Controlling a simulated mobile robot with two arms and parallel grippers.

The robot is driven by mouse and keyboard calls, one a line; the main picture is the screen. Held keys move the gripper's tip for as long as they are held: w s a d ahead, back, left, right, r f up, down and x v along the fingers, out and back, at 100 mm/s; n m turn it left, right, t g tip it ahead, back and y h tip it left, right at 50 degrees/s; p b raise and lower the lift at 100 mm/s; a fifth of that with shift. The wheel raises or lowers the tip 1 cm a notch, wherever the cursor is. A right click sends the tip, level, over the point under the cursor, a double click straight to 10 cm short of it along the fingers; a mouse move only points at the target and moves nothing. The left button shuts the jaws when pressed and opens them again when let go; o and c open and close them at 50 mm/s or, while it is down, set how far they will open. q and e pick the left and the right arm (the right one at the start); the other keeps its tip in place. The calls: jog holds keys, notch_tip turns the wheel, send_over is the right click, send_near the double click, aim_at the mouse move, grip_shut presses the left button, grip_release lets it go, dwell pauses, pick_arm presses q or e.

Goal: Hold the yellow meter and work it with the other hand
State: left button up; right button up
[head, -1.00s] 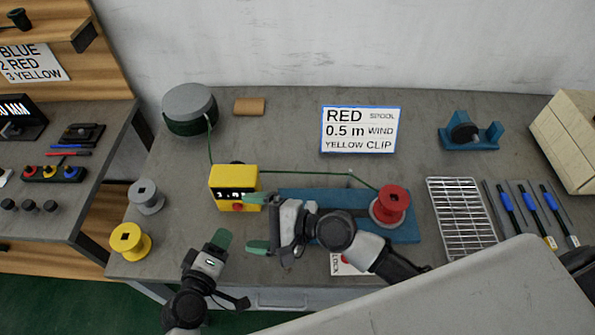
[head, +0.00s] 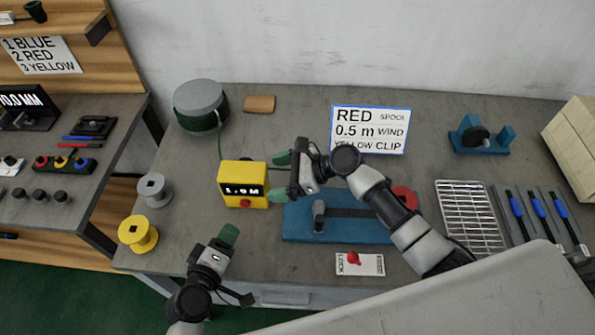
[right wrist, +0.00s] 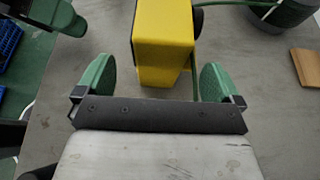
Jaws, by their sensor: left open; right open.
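The yellow meter (head: 233,190) stands on the grey table, its display reading about "1.0M" above a red button (head: 245,203). A green cord (head: 219,135) runs to it from the drum. My right gripper (head: 281,175) is open just right of the meter. In the right wrist view the meter (right wrist: 163,45) lies ahead, between the lines of the two spread green fingers (right wrist: 157,82), with gaps on both sides. My left gripper (head: 229,236) is open and empty at the table's front edge, below the meter. Its second finger is hard to make out.
A blue fixture (head: 298,228) lies under my right arm, with the red spool (head: 406,196) partly hidden. A grey-topped drum (head: 195,93) stands behind. Yellow (head: 137,234) and grey (head: 153,189) spools are left. A sign (head: 368,129), wire rack (head: 465,215) and pens (head: 515,208) are right.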

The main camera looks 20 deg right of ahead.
aim_at(267, 180)
jog(key=shift+x, duration=2.2)
pick_arm(q)
jog(key=shift+c, duration=0.3)
pick_arm(e)
jog(key=c, duration=1.1)
pick_arm(q)
grip_shut()
